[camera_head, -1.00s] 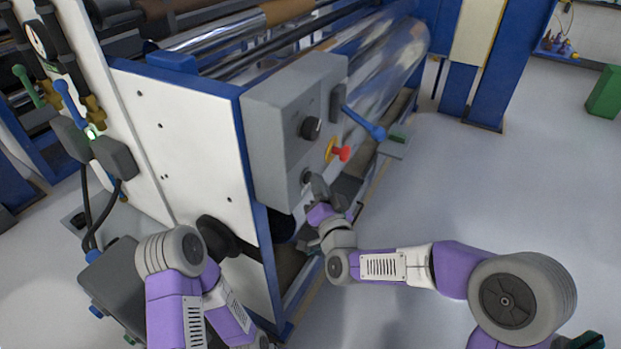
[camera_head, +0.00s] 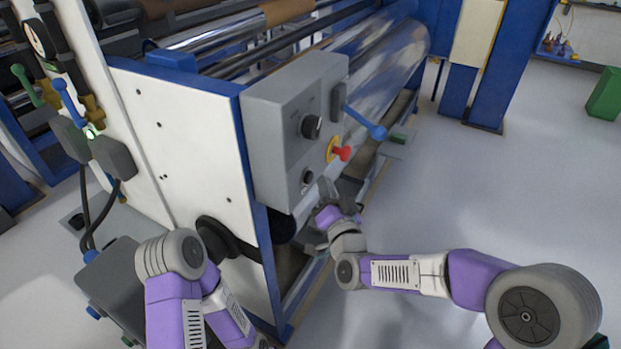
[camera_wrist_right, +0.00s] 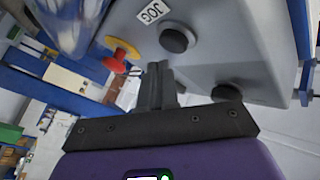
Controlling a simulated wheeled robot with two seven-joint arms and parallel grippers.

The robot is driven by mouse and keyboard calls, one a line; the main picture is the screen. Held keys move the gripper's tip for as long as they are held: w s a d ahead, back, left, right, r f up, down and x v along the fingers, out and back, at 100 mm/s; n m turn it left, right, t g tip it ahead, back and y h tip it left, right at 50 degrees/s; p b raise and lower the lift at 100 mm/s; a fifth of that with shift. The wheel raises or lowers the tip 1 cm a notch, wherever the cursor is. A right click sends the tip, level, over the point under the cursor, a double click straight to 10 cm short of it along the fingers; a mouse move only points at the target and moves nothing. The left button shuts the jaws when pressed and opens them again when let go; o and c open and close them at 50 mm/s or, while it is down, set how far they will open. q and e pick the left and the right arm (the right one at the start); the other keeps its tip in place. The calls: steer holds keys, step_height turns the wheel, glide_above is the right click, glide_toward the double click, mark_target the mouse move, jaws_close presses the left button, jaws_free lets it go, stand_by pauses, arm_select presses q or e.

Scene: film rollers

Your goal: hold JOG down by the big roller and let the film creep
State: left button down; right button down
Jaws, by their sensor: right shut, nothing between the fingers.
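The grey control box (camera_head: 285,150) stands on the corner of the white and blue machine frame. The wrist view shows a JOG label (camera_wrist_right: 151,12) beside a round black button (camera_wrist_right: 173,40). A black button (camera_head: 307,176) shows low on the box in the head view. My right gripper (camera_wrist_right: 157,72) is shut and empty, its fingertips close to the black button by the label. I see no clear contact. In the head view this gripper (camera_head: 327,188) is just right of the box's lower edge. The big shiny roller (camera_head: 390,60) lies behind the box. My left gripper is out of view.
A red stop button (camera_head: 342,153) on a yellow plate and a blue lever (camera_head: 365,122) stick out near my right gripper. A larger black knob (camera_head: 311,126) sits higher on the box. The floor to the right is clear, with a green box (camera_head: 606,94) farther off.

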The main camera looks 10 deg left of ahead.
steer(key=d, duration=0.1)
steer(key=s+d+b, duration=0.1)
steer(key=d, duration=0.1)
steer(key=s+d, duration=0.1)
steer(key=shift+d+b, duration=0.25)
steer(key=shift+b, duration=0.15)
steer(key=shift+w, duration=0.1)
steer(key=s+d+f+g+h+p, duration=0.1)
steer(key=s+d+f+g+p, duration=0.3)
steer(key=f, duration=1)
steer(key=s+d+f+g+h, duration=0.15)
steer(key=f+g, duration=0.35)
steer(key=f, duration=0.8)
steer(key=s+d+f+g+p, duration=0.1)
steer(key=s+f+g, duration=0.3)
steer(key=s, duration=0.6)
steer(key=s+d+f+g+p, duration=0.1)
steer(key=s+f+g, duration=0.3)
steer(key=s+f, duration=0.5)
steer(key=shift+s+d+g+h, duration=0.3)
steer(key=shift+s+g+h, duration=0.1)
steer(key=shift+s, duration=0.5)
